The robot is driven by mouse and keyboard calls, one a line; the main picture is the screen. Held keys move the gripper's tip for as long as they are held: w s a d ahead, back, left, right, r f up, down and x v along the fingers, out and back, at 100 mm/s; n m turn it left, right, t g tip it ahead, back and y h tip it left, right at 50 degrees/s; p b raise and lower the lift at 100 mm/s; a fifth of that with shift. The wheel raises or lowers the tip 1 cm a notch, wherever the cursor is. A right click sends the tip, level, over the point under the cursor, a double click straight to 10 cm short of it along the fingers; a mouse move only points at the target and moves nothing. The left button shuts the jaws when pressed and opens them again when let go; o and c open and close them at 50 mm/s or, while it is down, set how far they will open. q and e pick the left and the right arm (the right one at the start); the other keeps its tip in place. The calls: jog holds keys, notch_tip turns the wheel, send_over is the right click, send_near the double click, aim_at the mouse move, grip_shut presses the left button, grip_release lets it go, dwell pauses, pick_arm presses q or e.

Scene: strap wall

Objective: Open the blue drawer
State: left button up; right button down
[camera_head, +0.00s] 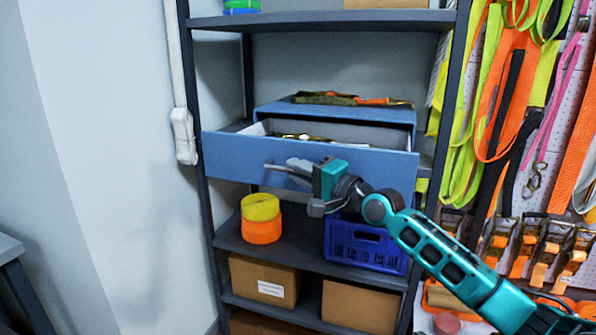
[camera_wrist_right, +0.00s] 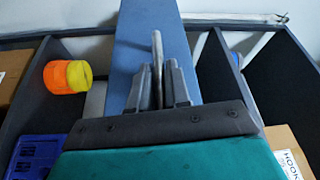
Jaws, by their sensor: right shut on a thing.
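The blue drawer (camera_head: 235,157) is pulled out from its blue cabinet (camera_head: 390,115) on the middle shelf. Its inside shows, with an olive and orange item (camera_head: 300,137) in it. My right gripper (camera_head: 293,168) is at the drawer front, shut on the grey bar handle (camera_head: 279,169). In the right wrist view the gripper's two fingers (camera_wrist_right: 162,88) close around the handle (camera_wrist_right: 157,55), with the blue drawer front (camera_wrist_right: 150,20) behind it. My left gripper is in neither view.
Straps (camera_head: 352,100) lie on the cabinet top. Below stand yellow and orange rolls (camera_head: 261,225), a dark blue crate (camera_head: 365,247) and cardboard boxes (camera_head: 262,279). Dark shelf posts (camera_head: 198,200) flank the drawer. Colourful straps (camera_head: 510,90) hang on the right.

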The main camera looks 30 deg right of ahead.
dwell(0.4)
jog(key=c, duration=1.2)
grip_release()
jog(key=shift+o, duration=0.2)
jog(key=b+v, duration=0.3)
jog(key=v, duration=0.9)
jog(key=shift+s, duration=0.45)
